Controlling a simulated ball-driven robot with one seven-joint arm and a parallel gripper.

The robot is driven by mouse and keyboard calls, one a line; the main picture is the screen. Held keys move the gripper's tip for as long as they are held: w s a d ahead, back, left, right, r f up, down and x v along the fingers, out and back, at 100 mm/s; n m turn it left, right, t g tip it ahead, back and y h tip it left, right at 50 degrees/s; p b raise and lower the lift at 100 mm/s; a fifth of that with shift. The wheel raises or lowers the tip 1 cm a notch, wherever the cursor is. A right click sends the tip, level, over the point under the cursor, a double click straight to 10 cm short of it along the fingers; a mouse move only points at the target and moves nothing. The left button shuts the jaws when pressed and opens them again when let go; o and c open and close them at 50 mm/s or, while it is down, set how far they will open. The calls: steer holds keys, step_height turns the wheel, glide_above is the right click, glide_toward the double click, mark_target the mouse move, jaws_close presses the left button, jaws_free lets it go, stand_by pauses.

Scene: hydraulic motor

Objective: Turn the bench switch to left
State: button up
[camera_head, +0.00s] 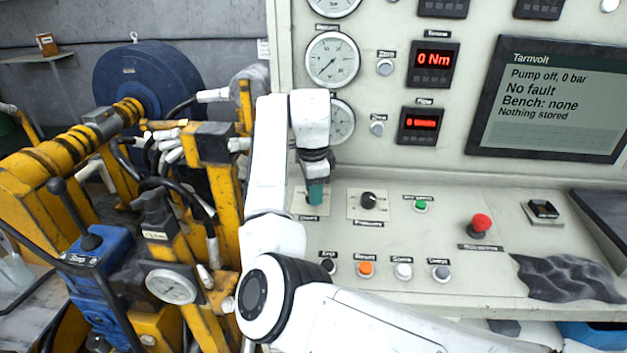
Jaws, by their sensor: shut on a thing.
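My white arm reaches up over the control bench, and my gripper (316,190) points down at the left end of the sloped panel. It is shut on the bench switch, which is mostly hidden by the teal fingertips. The switch's pale label plate (299,204) shows around the fingers. Which way the switch is turned cannot be seen. The screen (552,98) at the right reads "Pump off, 0 bar", "No fault", "Bench: none" and "Nothing stored".
A black knob (368,201) on its own plate is just right of my gripper. A green button (420,205), a red mushroom button (480,226) and a front row with an orange button (365,269) are nearby. Yellow machinery (205,190) crowds the left.

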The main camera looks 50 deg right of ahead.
steer(key=n+p, duration=0.1)
steer(key=n, duration=0.1)
steer(key=n+p, duration=0.1)
steer(key=p, duration=0.1)
steer(key=shift+r+n, duration=0.2)
steer(key=shift+n, duration=0.2)
steer(key=shift+w+f+n+p, duration=0.1)
steer(key=shift+w+n+p, duration=0.05)
steer(key=shift+n+p, duration=0.45)
steer(key=o, duration=1)
steer(key=shift+f, duration=0.1)
steer(key=shift+o, duration=0.2)
step_height(320, 180, up, 11)
steer(key=s+a, duration=0.1)
steer(key=shift+a+f+b, duration=0.15)
steer(key=shift+b, duration=0.3)
